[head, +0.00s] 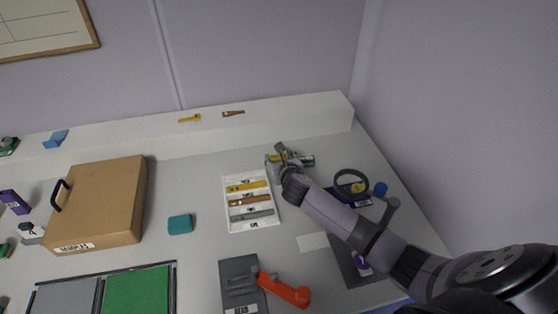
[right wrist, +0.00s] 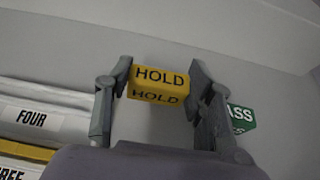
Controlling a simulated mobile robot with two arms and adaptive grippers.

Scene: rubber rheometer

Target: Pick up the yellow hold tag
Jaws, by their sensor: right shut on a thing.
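The yellow tag (right wrist: 158,84) marked "HOLD" is between the two fingers of my right gripper (right wrist: 160,90) in the right wrist view. The gripper is shut on it, with a finger at each end. In the head view my right gripper (head: 283,158) is at the back right of the table, just right of the white tray. The tag is mostly hidden there by the gripper. My left gripper is not in view.
A green "PASS" tag (right wrist: 241,117) lies right beside the right finger. The white tray (head: 273,222) holds several coloured strips to the left. A black ring (head: 351,174), an orange-red tool (head: 286,291) and a cardboard box (head: 105,205) are also on the table (head: 200,260).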

